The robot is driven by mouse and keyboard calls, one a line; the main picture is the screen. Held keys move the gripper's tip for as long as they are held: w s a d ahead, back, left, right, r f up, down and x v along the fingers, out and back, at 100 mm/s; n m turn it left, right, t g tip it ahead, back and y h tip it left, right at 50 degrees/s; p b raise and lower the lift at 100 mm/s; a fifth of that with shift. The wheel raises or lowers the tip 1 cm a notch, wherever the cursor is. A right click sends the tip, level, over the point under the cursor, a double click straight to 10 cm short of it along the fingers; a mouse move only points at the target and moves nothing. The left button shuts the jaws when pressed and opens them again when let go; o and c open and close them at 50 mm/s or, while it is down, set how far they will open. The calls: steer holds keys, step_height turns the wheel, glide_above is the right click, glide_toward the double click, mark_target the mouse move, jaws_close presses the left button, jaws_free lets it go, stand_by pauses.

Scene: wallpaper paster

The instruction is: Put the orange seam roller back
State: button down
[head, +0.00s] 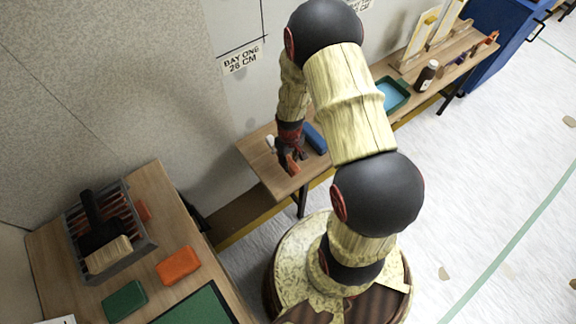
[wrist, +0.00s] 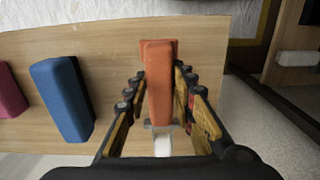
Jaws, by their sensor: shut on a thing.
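My gripper (wrist: 159,95) is shut on the orange seam roller (wrist: 158,72), whose orange handle lies between the two fingers in the wrist view. A pale piece shows at its lower end, near my palm. In the head view my gripper (head: 288,158) is over the near end of the long wooden bench (head: 262,160), and an orange bit of the roller shows between the fingers. I cannot tell whether the roller touches the bench. A blue block (wrist: 62,97) lies on the bench to the left of the roller, and a pink block (wrist: 9,92) lies farther left.
In the head view, a grey slotted rack (head: 142,235) holding a dark-handled brush stands on the left table, with an orange pad (head: 178,265) and green pad (head: 125,300). A teal tray (head: 394,94) and brown bottle (head: 427,75) stand farther along the bench. The wall is close behind.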

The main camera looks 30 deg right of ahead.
steer(key=shift+w+a+f+b, duration=0.1)
steer(key=shift+w+f+b, duration=0.1)
steer(key=shift+f, duration=0.65)
steer(key=shift+w+a+f+b, duration=0.1)
steer(key=shift+f+b, duration=0.1)
steer(key=shift+f, duration=0.6)
steer(key=shift+f, duration=0.1)
steer(key=shift+f, duration=0.35)
steer(key=c, duration=1.5)
jaws_free()
steer(key=shift+s, duration=0.1)
steer(key=shift+c, duration=0.2)
steer(key=shift+o, duration=0.2)
steer(key=shift+r, duration=0.1)
